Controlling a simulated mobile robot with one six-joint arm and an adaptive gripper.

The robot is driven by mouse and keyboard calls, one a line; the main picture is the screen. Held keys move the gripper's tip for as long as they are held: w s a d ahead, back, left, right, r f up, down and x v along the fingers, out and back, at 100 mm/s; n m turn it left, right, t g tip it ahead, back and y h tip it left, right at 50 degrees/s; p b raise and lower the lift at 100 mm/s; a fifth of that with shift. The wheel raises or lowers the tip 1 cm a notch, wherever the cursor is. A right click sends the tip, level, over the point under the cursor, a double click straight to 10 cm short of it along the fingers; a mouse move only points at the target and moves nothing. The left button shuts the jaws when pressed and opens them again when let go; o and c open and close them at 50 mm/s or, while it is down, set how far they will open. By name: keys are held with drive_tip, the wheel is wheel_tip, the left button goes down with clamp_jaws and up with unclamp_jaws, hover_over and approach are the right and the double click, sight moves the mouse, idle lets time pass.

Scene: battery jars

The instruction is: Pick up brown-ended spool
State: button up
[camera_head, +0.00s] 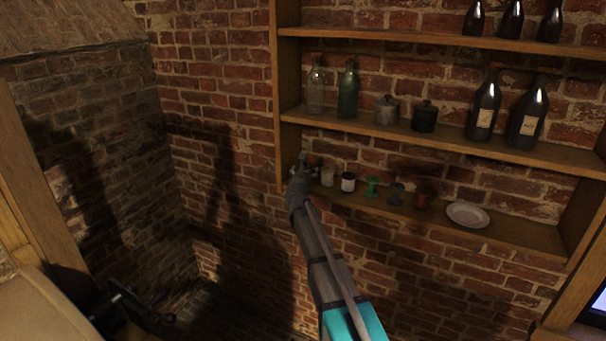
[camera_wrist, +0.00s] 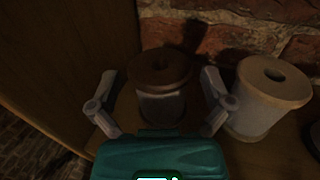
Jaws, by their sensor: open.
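The brown-ended spool (camera_wrist: 162,72) stands upright at the left end of the lowest shelf, with a dark brown top and a greyish wound body. My gripper (camera_wrist: 160,98) is open in the wrist view, with one finger on each side of this spool. I cannot tell whether either finger touches it. In the head view my gripper (camera_head: 303,166) is at the left end of the lowest shelf and hides the spool there. A paler spool with a tan end (camera_wrist: 270,98) stands close to the right finger; it also shows in the head view (camera_head: 327,177).
Farther right on the lowest shelf (camera_head: 520,235) are a white, dark-topped jar (camera_head: 348,182), a green spool (camera_head: 372,187), a grey-blue spool (camera_head: 396,194), a brown cup (camera_head: 424,198) and a plate (camera_head: 468,214). A wooden side panel (camera_wrist: 75,45) is close on the left. Bottles and jars fill the shelves above.

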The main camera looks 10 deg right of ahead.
idle(0.5)
drive_tip(key=c, duration=1)
drive_tip(key=shift+o, duration=0.2)
drive_tip(key=shift+r, duration=0.25)
wheel_tip(320, 180, up, 2)
drive_tip(key=shift+r+p, duration=0.1)
drive_tip(key=shift+p, duration=1.15)
drive_tip(key=s+r+p, duration=1)
drive_tip(key=s, duration=0.4)
drive_tip(key=shift+d+r, duration=0.2)
drive_tip(key=shift+d, duration=0.1)
